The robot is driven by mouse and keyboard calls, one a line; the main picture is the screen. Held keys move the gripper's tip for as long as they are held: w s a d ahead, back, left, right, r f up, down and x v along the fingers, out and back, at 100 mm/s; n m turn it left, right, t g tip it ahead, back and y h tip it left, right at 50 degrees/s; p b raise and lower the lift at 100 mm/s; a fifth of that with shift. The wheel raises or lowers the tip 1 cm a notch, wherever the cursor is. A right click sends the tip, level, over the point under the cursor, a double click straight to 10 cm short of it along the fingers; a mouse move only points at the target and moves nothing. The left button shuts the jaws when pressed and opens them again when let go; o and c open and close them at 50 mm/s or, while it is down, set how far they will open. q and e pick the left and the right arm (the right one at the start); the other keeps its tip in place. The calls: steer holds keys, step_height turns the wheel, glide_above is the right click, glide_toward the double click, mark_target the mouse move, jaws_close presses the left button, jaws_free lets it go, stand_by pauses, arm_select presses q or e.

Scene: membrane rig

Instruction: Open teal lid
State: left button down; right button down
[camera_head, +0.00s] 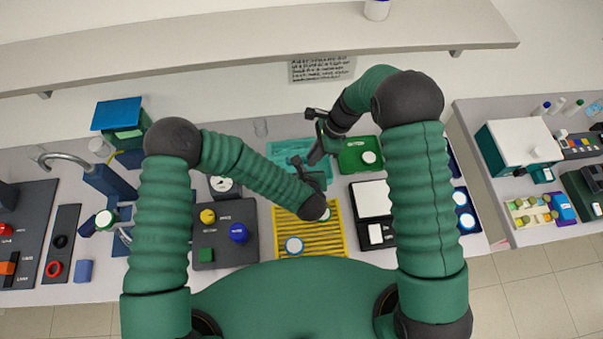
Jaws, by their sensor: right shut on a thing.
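A teal lid (283,148) lies at the back middle of the bench, flat as far as I can see; its right part is covered by my grippers. My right gripper (314,155) reaches down from the back right and is shut at the lid's right edge. My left gripper (306,172) is at the lid's front right side, close to the right one. Its fingers are dark and small, so its opening is unclear. What lies under the lid is hidden.
A green tray (351,166) with a white round piece sits right of the lid. A yellow rack (318,243) stands in front, under my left wrist. A dark knob panel (222,251) is to the left, and a black-and-white device (371,199) to the right. A shelf (240,43) runs behind.

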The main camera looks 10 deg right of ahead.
steer(key=c, duration=1.7)
jaws_free()
steer(key=shift+w+d+f, duration=0.15)
steer(key=shift+w+f, duration=0.05)
steer(key=shift+o, duration=1.2)
steer(key=shift+w+f, duration=0.15)
steer(key=shift+w, duration=0.15)
arm_select(q)
steer(key=shift+w+d, duration=0.1)
steer(key=shift+w, duration=0.35)
arm_select(e)
steer(key=shift+s, duration=0.15)
